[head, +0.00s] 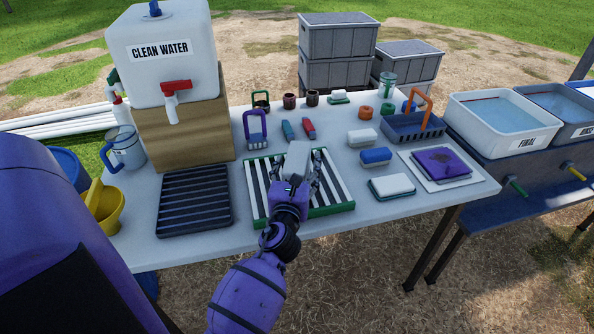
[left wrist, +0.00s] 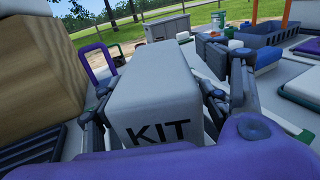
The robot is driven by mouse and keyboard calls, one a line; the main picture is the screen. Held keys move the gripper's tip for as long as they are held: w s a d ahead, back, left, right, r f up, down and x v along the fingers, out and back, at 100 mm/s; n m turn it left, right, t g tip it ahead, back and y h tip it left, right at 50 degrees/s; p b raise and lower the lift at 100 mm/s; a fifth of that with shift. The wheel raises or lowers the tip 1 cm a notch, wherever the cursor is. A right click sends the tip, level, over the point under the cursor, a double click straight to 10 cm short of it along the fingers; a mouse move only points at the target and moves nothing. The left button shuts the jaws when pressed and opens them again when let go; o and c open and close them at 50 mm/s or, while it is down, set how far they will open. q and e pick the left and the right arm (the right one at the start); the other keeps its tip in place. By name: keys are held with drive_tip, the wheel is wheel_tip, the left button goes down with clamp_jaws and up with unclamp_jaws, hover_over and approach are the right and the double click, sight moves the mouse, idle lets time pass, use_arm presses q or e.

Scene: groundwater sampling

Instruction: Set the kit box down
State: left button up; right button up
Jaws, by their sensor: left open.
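The kit box (head: 297,157) is a pale grey block, marked KIT on the side seen in the left wrist view (left wrist: 155,80). It appears to stand upright on the green-rimmed striped rack (head: 345,190), though my gripper hides its base. My left gripper (head: 298,170) is open, with one finger on each side of the kit box. In the left wrist view the fingers (left wrist: 165,100) flank the box; whether they touch it is hard to tell. My right gripper is not in view.
A dark slatted rack (head: 194,200) lies to the left, below the clean water tank (head: 165,60) on its wooden block. Behind are a purple-handled holder (head: 256,130) and small red and blue items. Sponges (head: 376,156) and a blue caddy (head: 412,128) are to the right.

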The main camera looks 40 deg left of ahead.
use_arm(q)
drive_tip(key=shift+w+a, duration=0.2)
drive_tip(key=shift+w, duration=0.1)
drive_tip(key=shift+c, duration=0.2)
drive_tip(key=c, duration=1.5)
